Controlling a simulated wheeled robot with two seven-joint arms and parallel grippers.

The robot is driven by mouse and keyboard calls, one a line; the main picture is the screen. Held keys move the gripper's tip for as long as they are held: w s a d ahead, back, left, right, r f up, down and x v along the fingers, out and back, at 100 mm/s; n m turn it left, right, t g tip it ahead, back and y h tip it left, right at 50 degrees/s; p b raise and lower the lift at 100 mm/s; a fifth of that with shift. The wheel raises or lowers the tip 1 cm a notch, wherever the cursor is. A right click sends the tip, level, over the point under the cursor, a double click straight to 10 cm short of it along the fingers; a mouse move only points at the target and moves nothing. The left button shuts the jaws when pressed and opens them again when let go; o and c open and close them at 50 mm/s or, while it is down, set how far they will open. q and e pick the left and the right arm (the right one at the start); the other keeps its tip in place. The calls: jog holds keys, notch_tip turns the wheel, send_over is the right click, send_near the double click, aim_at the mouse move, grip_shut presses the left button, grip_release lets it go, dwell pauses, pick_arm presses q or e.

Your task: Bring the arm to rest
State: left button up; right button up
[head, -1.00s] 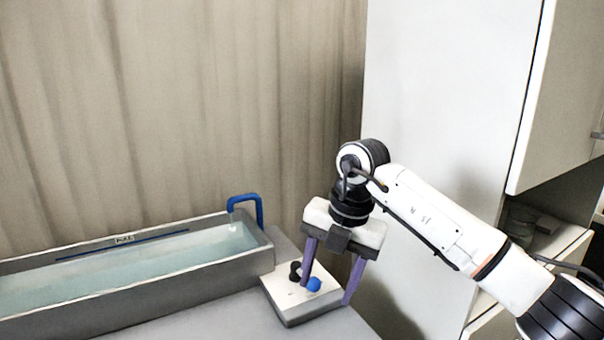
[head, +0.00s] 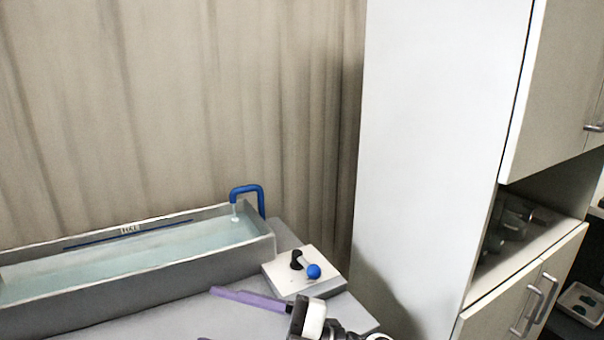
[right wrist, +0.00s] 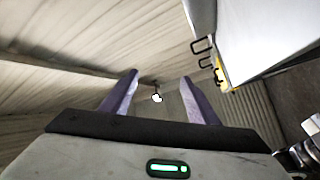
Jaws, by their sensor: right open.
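My right arm is low at the bottom edge of the head view, mostly cut off. One purple finger of my right gripper (head: 245,297) points left there, over the grey bench top and in front of the lever block. In the right wrist view both purple fingers of the gripper (right wrist: 159,80) stand apart with nothing held between them. My left gripper is in neither view.
A grey tank (head: 150,285) of pale water stands at left, with a blue spout (head: 262,197) at its corner. A white block (head: 283,281) carries a lever with a blue knob (head: 313,271). A tall white cabinet (head: 430,130) stands at right.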

jog(key=d+f+m+t+h, duration=1.3)
jog(key=d+f+m, duration=0.55)
jog(key=m, duration=0.25)
jog(key=s+d+f+m+g+h, duration=0.2)
jog(key=s+d+f, duration=0.3)
jog(key=s+f, duration=0.3)
jog(key=s+d+f+m+g+h, duration=0.2)
jog(key=s+d+f+g, duration=0.3)
jog(key=s+f, duration=0.4)
jog(key=shift+s+h, duration=0.3)
jog(key=shift+s, duration=0.65)
dwell(3.2)
